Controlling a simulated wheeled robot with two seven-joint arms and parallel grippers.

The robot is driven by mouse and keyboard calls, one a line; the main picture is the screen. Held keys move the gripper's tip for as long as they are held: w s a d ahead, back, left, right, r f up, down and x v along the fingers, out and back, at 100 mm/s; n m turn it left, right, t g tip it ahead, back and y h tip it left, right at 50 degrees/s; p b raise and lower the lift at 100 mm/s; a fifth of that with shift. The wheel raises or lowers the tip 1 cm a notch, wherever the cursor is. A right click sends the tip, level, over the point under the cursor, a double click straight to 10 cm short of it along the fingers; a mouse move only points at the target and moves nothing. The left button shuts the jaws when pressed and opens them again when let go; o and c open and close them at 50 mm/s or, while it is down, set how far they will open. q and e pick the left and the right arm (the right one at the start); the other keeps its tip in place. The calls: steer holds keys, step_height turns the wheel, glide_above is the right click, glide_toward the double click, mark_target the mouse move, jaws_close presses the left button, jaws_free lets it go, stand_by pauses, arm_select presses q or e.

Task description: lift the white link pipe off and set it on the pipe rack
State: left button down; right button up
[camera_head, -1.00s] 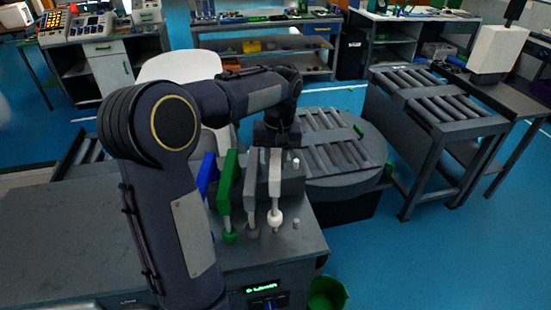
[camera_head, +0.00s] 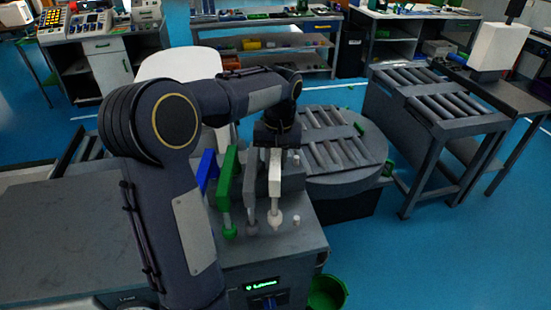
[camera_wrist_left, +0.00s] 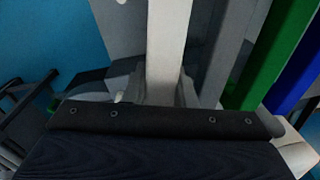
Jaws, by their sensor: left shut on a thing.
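The white link pipe (camera_head: 275,178) stands upright at the right end of a row of coloured pipes on the grey bench. My left gripper (camera_head: 275,147) is at its top, shut on it; the fingertips are mostly hidden by the wrist. In the left wrist view the white link pipe (camera_wrist_left: 168,45) runs up from the gripper (camera_wrist_left: 165,98). A grey pipe (camera_head: 250,185), a green pipe (camera_head: 226,185) and a blue pipe (camera_head: 207,172) stand beside it to the left. I cannot tell which fixture is the pipe rack. My right gripper is not in view.
A round turntable with rollers (camera_head: 345,150) stands behind and right of the bench (camera_head: 70,235). A roller conveyor (camera_head: 440,105) is farther right. A green bucket (camera_head: 326,292) is on the floor by the bench's front right corner. A short peg (camera_head: 296,221) stands on the bench.

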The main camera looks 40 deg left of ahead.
arm_select(q)
steer(key=shift+f+b, duration=0.6)
steer(key=shift+f, duration=0.45)
steer(key=c, duration=1.1)
jaws_free()
steer(key=r, duration=0.7)
steer(key=shift+w+d+r, duration=0.15)
steer(key=shift+d+r, duration=0.05)
steer(key=shift+r, duration=0.15)
steer(key=shift+s+d+r, duration=0.1)
steer(key=shift+s+d, duration=0.05)
steer(key=shift+s, duration=0.1)
steer(key=s+d+f+m+t+h, duration=0.1)
steer(key=s+d+f+m+t, duration=0.1)
steer(key=s+d, duration=0.3)
steer(key=s+d+f+m+t+h, duration=0.1)
steer(key=s+d+f+m+t, duration=0.1)
steer(key=s+d, duration=0.3)
steer(key=s+d+f+m+t+h, duration=0.1)
steer(key=s+d+f+t+h, duration=0.1)
steer(key=s+d, duration=0.4)
steer(key=shift+s+f+m, duration=0.15)
steer(key=shift+s+f, duration=0.15)
steer(key=shift+s, duration=0.45)
steer(key=shift+s+f+m, duration=0.1)
steer(key=shift+s+f, duration=0.2)
steer(key=shift+s, duration=0.5)
steer(key=shift+s+f+m, duration=0.15)
steer(key=shift+s+f, duration=0.15)
steer(key=shift+s, duration=0.45)
